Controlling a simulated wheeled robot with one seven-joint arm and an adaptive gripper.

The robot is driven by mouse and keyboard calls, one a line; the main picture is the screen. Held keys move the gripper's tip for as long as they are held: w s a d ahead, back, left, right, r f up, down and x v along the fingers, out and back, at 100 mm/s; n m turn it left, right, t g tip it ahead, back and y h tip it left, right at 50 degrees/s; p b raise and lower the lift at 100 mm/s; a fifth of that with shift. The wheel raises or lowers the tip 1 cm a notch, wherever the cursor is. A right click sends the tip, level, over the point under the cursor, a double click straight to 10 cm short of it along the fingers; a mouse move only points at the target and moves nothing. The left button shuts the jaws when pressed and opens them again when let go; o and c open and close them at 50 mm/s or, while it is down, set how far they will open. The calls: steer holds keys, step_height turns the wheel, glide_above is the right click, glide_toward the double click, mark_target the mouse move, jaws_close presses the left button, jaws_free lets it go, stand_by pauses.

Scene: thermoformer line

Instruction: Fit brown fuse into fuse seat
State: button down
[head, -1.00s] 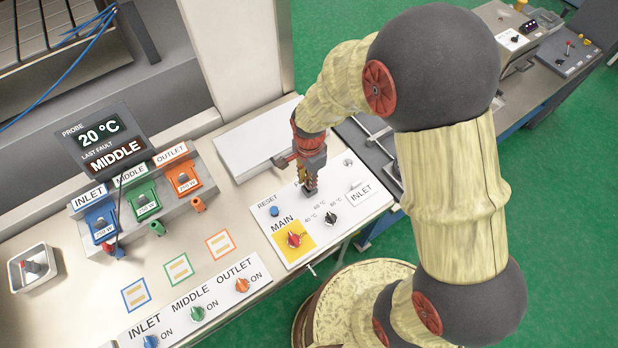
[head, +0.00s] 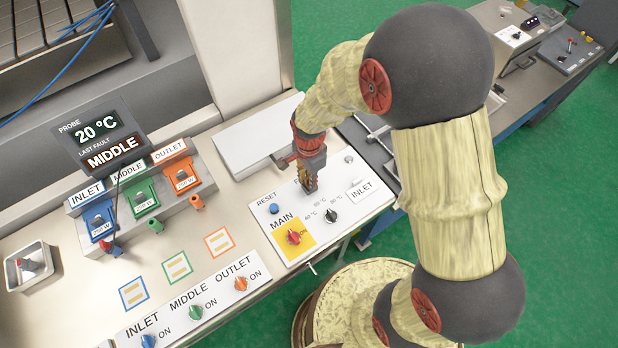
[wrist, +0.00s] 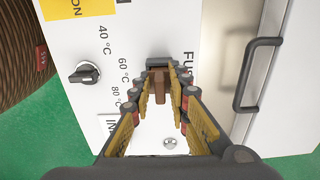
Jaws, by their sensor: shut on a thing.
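The brown fuse (wrist: 158,84) is between my gripper's fingertips (wrist: 159,78) in the wrist view, and its far end reaches to a dark seat (wrist: 157,62) on the white panel beside the partly covered "FUSE" label. I cannot tell how deep the fuse sits in the seat. In the head view my gripper (head: 309,184) points down at the upper part of the control panel, and its fingers hide the fuse and seat there.
The panel (head: 290,253) carries the red MAIN switch (head: 293,237), a blue reset button (head: 274,208) and a black temperature knob (head: 331,215), also in the wrist view (wrist: 84,73). A dark handle (wrist: 258,75) stands to the right in the wrist view.

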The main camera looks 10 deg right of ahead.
steer(key=shift+f, duration=0.35)
steer(key=c, duration=1.6)
jaws_free()
step_height(320, 180, up, 12)
steer(key=shift+r, duration=0.1)
steer(key=shift+o, duration=0.5)
steer(key=o, duration=1.1)
steer(key=shift+c, duration=0.2)
